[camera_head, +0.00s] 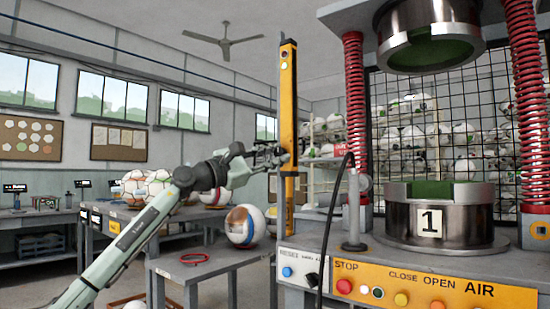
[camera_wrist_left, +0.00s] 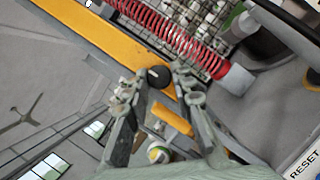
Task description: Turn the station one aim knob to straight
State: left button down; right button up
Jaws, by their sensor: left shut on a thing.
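The station one aim knob is a dark round knob (camera_wrist_left: 158,76) on the yellow post, seen between the fingertips in the left wrist view. My left gripper (camera_head: 279,157) reaches in from the left to the upright yellow post (camera_head: 289,95) in the head view. In the left wrist view the gripper (camera_wrist_left: 157,88) has a finger on each side of the knob and is shut on it. The knob is not clear in the head view. Its pointing direction cannot be read. My right gripper is not in view.
The press with the number 1 plate (camera_head: 431,221) and red springs (camera_head: 356,120) stands right of the post. A button panel (camera_head: 430,290) lies in front. A ball (camera_head: 246,226) and a red ring (camera_head: 195,259) are near a small grey table (camera_head: 180,271).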

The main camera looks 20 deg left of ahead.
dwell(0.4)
pick_arm(q)
jog(key=c, duration=1.3)
grip_release()
jog(key=shift+v, duration=6)
